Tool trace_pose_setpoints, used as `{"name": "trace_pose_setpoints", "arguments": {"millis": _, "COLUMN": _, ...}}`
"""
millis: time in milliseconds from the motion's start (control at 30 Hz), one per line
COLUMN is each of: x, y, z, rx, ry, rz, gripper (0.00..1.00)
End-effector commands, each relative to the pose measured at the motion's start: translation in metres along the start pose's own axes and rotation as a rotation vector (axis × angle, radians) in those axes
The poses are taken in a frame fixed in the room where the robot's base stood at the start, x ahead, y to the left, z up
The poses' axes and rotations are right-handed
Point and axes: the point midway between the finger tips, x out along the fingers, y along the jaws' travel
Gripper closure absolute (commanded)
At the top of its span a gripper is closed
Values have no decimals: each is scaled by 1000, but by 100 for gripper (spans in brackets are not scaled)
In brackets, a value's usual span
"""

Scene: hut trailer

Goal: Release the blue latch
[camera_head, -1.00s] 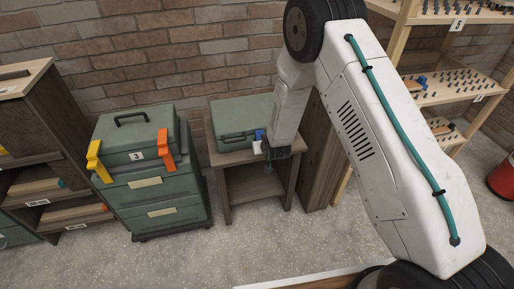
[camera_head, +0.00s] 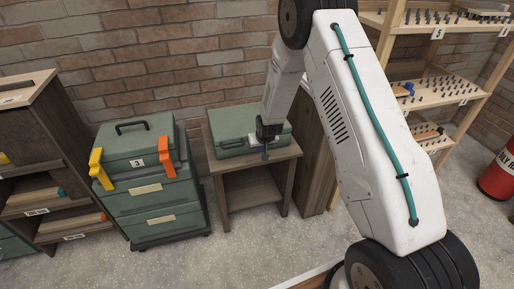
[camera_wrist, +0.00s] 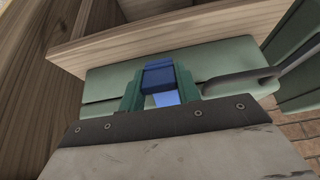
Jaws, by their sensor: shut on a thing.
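A green case (camera_head: 232,125) sits on a small wooden table by the brick wall. My gripper (camera_head: 266,135) is at the front of the case, near its right end. In the wrist view the blue latch (camera_wrist: 158,77) lies between the two teal fingers of my gripper (camera_wrist: 158,70). The fingers are shut on it, one on each side. The green case (camera_wrist: 215,60) fills the area behind the latch in that view. The lower part of the latch is partly hidden by my gripper. In the head view my gripper mostly hides the latch.
The wooden table (camera_head: 229,171) has an open shelf below. To the left stands a green toolbox stack (camera_head: 140,175) with a yellow latch (camera_head: 98,168) and an orange latch (camera_head: 167,157). A wooden shelf rack (camera_head: 445,95) is at right, beside a red cylinder (camera_head: 497,175).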

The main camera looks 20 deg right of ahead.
Motion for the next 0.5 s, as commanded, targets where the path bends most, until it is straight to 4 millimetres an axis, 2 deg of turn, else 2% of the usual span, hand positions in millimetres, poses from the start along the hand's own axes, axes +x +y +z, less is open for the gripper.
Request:
{"name": "trace_pose_setpoints", "arguments": {"millis": 133, "x": 0, "y": 0, "z": -1, "rx": 0, "ry": 3, "rz": 0, "gripper": 100}}
{"name": "trace_pose_setpoints", "arguments": {"millis": 167, "x": 0, "y": 0, "z": -1, "rx": 0, "ry": 3, "rz": 0, "gripper": 59}}
{"name": "trace_pose_setpoints", "arguments": {"millis": 200, "x": 0, "y": 0, "z": -1, "rx": 0, "ry": 3, "rz": 0, "gripper": 48}}
{"name": "trace_pose_setpoints", "arguments": {"millis": 233, "x": 0, "y": 0, "z": -1, "rx": 0, "ry": 3, "rz": 0, "gripper": 45}}
{"name": "trace_pose_setpoints", "arguments": {"millis": 500, "x": -1, "y": -1, "z": -1, "rx": -1, "ry": 3, "rz": -1, "gripper": 45}}
